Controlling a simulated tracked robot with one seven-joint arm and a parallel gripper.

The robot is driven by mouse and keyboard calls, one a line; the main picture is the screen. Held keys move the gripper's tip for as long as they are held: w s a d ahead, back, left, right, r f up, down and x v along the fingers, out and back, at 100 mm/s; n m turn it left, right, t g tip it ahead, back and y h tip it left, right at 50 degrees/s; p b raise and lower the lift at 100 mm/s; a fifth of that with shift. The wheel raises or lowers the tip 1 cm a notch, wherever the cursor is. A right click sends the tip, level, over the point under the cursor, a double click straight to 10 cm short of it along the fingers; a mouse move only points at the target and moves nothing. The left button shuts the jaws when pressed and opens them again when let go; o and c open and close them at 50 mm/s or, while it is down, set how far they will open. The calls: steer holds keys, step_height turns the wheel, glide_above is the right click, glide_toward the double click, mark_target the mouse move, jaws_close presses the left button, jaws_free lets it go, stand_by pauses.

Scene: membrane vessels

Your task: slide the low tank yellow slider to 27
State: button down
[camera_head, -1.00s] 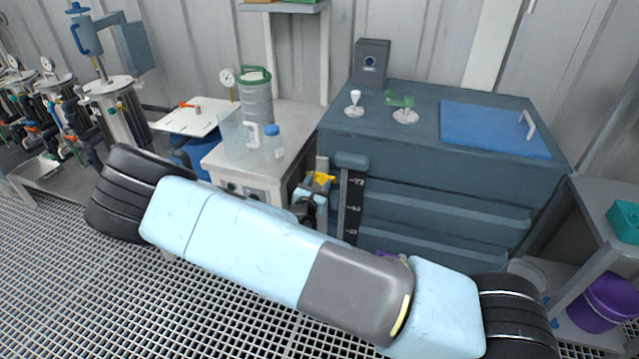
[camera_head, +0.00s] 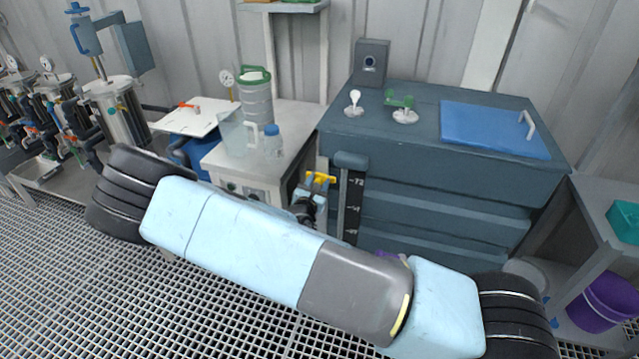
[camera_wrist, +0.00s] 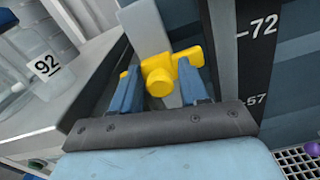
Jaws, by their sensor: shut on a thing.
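The yellow slider (camera_head: 320,178) sits high on an upright grey rail at the left front of the dark blue-grey tank cabinet. In the wrist view the slider's yellow knob (camera_wrist: 158,76) lies between my two blue fingers, and its bar reaches right toward the scale. My gripper (camera_wrist: 162,84) is shut on it. In the head view my gripper (camera_head: 314,190) is small and partly hidden behind my own arm. The black scale (camera_head: 354,205) stands right of the slider, with 72 near the top, about level with the slider.
A white bench (camera_head: 222,159) with a clear jug (camera_head: 233,136) and a blue-capped bottle (camera_head: 273,142) stands close left of the slider. The tank cabinet (camera_head: 440,178) borders it on the right. A grey post (camera_head: 343,200) stands beside the scale.

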mark_target(322, 224)
step_height(322, 224, down, 23)
steer(key=shift+d+r, duration=0.1)
steer(key=shift+s+f, duration=0.15)
steer(key=shift+f, duration=0.75)
steer(key=c, duration=0.9)
jaws_free()
steer(key=shift+o, duration=0.2)
steer(key=v, duration=1.3)
steer(key=shift+s+a, duration=0.2)
steer(key=shift+s, duration=0.15)
